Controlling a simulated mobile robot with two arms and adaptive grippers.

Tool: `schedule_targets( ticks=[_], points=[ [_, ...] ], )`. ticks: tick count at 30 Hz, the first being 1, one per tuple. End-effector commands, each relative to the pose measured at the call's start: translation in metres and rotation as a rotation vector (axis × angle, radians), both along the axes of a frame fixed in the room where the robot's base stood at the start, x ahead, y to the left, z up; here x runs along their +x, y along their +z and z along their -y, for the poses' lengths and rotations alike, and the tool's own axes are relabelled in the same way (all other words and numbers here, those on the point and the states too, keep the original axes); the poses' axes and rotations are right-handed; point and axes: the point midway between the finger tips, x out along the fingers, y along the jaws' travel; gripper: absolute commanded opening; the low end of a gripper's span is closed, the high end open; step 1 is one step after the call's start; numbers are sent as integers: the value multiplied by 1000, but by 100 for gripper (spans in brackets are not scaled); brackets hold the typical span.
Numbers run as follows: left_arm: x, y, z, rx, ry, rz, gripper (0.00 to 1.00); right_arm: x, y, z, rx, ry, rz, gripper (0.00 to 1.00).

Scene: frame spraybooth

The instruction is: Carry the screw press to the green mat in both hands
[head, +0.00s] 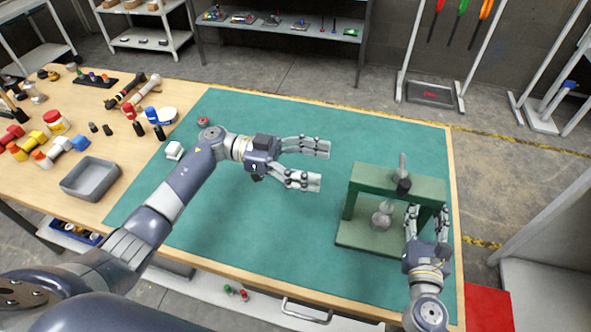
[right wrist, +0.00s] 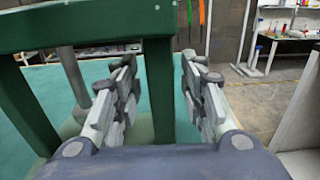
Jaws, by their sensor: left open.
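The green screw press (head: 372,179) stands upright on the right part of the large green mat (head: 240,215). It has a frame with two uprights, a base plate and a grey screw through the top beam. My left gripper (head: 325,166) is open and empty above the mat, to the left of the press and apart from it. My right gripper (head: 427,212) is at the press's right upright. In the right wrist view its open fingers (right wrist: 160,95) lie either side of the green upright (right wrist: 159,92), with a small gap showing at the right finger.
A grey tray (head: 90,180), colored blocks and several tools lie on the bare wood at left. A small white item (head: 174,151) and a red one (head: 203,122) lie near the mat's left edge. The mat's middle is clear. A red box (head: 488,308) is beside the table at right.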

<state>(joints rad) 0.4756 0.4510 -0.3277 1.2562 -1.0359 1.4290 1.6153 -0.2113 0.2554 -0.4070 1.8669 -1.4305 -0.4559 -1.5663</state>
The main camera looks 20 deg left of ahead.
Motion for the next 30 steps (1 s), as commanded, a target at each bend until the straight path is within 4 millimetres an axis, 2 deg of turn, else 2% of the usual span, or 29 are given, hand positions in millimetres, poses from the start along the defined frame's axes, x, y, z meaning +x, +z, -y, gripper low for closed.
schedule_targets(
  ticks=[5, 12, 18, 22, 30],
  points=[
    [0, 0, -1, 0, 0, 0, 69, -24, -2, 0, -1, 1, -4, 39],
    [0, 0, -1, 0, 0, 0, 69, -76, -2, -1, -2, 2, -5, 39],
    [0, 0, -1, 0, 0, 0, 69, -107, -1, -1, -2, 1, -4, 39],
    [0, 0, -1, 0, 0, 0, 69, -116, -1, -1, 0, 1, -2, 39],
    [0, 0, -1, -1, 0, 0, 69, -118, 0, -1, -1, 0, -1, 39]
  ],
)
